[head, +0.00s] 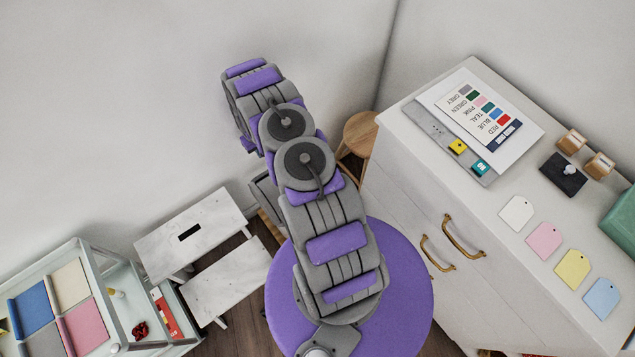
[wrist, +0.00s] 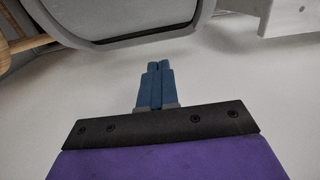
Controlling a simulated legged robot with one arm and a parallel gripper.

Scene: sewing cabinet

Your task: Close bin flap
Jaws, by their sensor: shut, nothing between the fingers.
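In the wrist view a grey bin (wrist: 115,12) with a rounded rim fills the top of the picture. A dark strip shows inside its rim; I cannot tell whether that is the flap or the opening, nor how far the flap stands open. My gripper (wrist: 158,66) has blue fingers pressed together, empty, pointing toward the bin with a gap between. In the head view a grey part that looks like the bin (head: 262,191) shows at the left of my arm, mostly hidden behind it. My gripper is hidden there.
A white step stool (head: 197,235) stands left of my arm. A glass-sided cart (head: 95,262) is at the lower left. A round wooden stool (head: 361,132) stands behind my arm, beside the white cabinet (head: 393,183). Bare wall lies behind my arm.

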